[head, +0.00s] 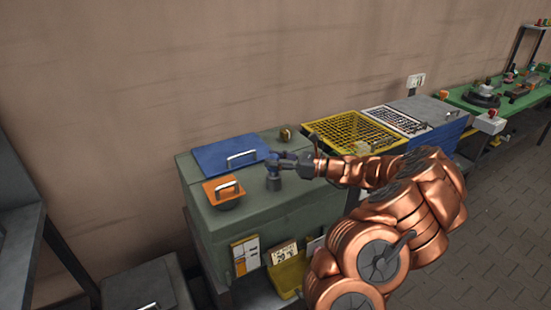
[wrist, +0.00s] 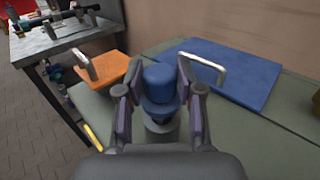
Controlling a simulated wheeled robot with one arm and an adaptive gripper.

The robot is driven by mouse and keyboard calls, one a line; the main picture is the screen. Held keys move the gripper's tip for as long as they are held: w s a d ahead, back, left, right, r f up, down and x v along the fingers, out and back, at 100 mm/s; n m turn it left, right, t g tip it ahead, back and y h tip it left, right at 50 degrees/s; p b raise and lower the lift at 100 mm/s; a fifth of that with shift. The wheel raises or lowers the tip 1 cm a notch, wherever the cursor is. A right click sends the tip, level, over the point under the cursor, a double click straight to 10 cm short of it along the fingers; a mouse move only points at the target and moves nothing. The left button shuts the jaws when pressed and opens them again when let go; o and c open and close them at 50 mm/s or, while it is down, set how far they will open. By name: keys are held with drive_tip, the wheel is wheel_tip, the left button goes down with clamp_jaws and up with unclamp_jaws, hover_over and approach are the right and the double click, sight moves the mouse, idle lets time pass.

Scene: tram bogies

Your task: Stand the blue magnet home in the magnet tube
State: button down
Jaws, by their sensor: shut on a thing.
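My gripper (head: 274,160) is shut on the blue magnet (wrist: 160,78), a blue cylinder with a narrower middle, seen between the two fingers in the wrist view. In the head view the fingers largely hide it. A short dark grey cylinder (head: 273,181), which looks like the magnet tube, stands on the green chest top (head: 250,208) right below the fingers. It also shows in the wrist view (wrist: 161,134), under the magnet and partly hidden by my gripper. The magnet looks roughly upright and in line with it. I cannot tell whether the magnet is inside it or just above it.
A blue lid (head: 228,155) and an orange lid (head: 222,190), both with metal handles, lie on the chest close to my gripper. A small brass-coloured thing (head: 285,134) stands at the back. A yellow grid crate (head: 355,133) is to the right. The front chest top is clear.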

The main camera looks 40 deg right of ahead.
drive_tip(key=shift+f+b, duration=0.3)
drive_tip(key=shift+f, duration=0.75)
drive_tip(key=c, duration=0.7)
unclamp_jaws()
drive_tip(key=shift+o, duration=0.2)
drive_tip(key=v, duration=1.2)
